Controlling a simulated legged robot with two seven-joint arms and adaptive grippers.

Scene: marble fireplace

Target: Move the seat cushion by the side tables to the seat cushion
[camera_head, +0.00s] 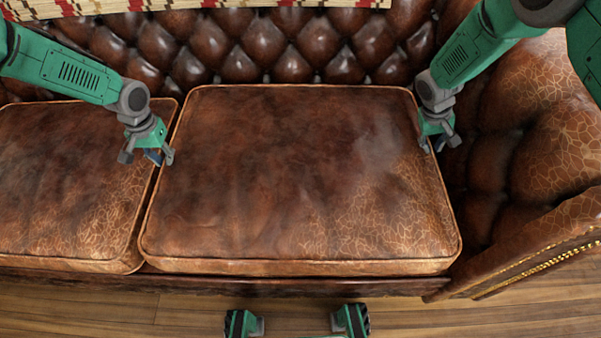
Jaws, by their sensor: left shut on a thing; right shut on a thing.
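A brown cracked-leather seat cushion (290,180) with piped edges lies on the sofa in the middle of the head view. A second, similar seat cushion (65,185) lies to its left, partly out of view. My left gripper (150,157) is at the seam between the two cushions, shut on the left edge of the middle cushion. My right gripper (438,142) is shut on the right edge of the middle cushion, near its back corner. The fingertips are partly hidden at both edges. No side tables are in view.
The tufted sofa back (265,45) rises behind the cushions, with a patterned throw (130,6) along its top. The rolled sofa arm (545,130) stands close on the right. Wooden floor (130,312) shows in front; my own green parts are at the bottom.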

